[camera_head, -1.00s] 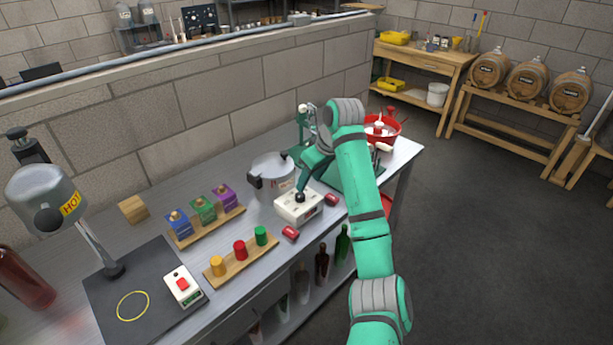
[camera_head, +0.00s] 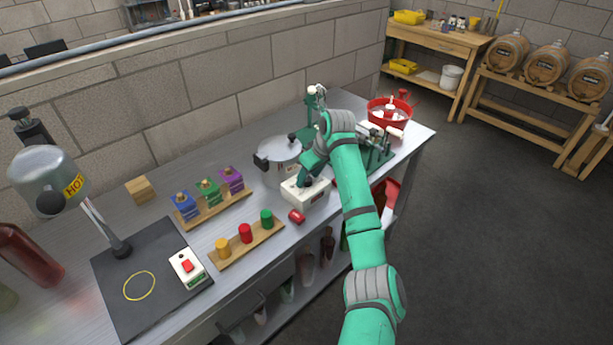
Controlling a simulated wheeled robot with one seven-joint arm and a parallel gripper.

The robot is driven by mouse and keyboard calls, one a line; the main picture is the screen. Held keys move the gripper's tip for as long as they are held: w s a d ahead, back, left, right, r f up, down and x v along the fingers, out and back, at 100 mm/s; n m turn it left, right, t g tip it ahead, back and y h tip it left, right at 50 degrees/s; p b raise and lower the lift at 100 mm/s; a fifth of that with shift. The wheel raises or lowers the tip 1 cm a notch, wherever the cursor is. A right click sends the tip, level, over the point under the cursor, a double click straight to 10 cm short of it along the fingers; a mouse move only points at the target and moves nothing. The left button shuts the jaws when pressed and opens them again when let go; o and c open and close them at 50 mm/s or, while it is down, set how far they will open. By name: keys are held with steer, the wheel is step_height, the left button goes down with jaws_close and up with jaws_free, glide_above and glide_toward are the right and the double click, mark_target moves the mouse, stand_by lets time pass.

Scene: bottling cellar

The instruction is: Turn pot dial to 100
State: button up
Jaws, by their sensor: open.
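The pot (camera_head: 275,174) is a silver lidded vessel with dark handles, standing on the bench near the wall. A white control box (camera_head: 301,197) sits just in front of it, at its lower right. My gripper (camera_head: 305,184) points down at the top of this box, at or just above it. The jaws are open, but they are small and dark here. The dial and its markings are hidden or too small to read, so I cannot tell its setting or whether the fingers touch it.
A small red block (camera_head: 297,216) lies in front of the box. A wooden rack with coloured cylinders (camera_head: 246,243) and another with coloured blocks (camera_head: 214,207) stand to the left. A green device (camera_head: 376,158) and a red basin (camera_head: 390,111) are to the right.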

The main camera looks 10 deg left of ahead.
steer(key=shift+d+f, duration=0.1)
steer(key=shift+f, duration=0.05)
steer(key=c, duration=1)
steer(key=shift+c, duration=0.2)
